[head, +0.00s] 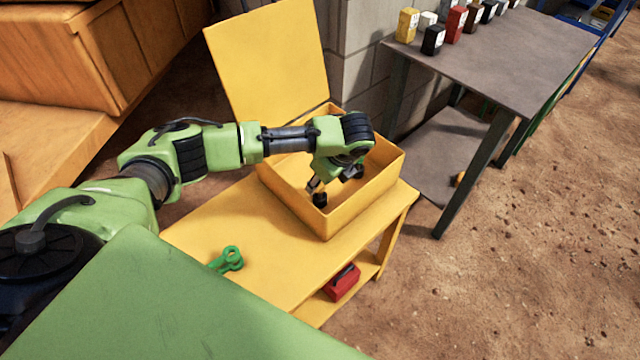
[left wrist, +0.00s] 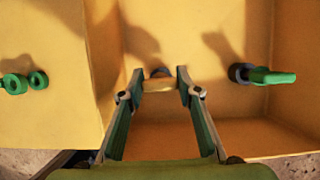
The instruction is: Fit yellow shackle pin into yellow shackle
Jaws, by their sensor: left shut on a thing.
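My left gripper (head: 320,192) reaches down into the open yellow box (head: 375,185) on the yellow bench. In the left wrist view its two fingertips (left wrist: 160,84) close on a small yellow piece with a dark round end, which looks like the yellow shackle pin (left wrist: 157,85). The pin is mostly hidden by the gripper in the head view. I cannot make out a yellow shackle in either view. My right gripper is not in view.
A green shackle (head: 230,259) lies on the yellow bench (head: 290,265), outside the box. A green pin (left wrist: 270,76) is inside the box. The box's raised lid (head: 268,55) stands behind. A red case (head: 343,283) sits on the lower shelf. A grey table (head: 500,60) with small boxes stands right.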

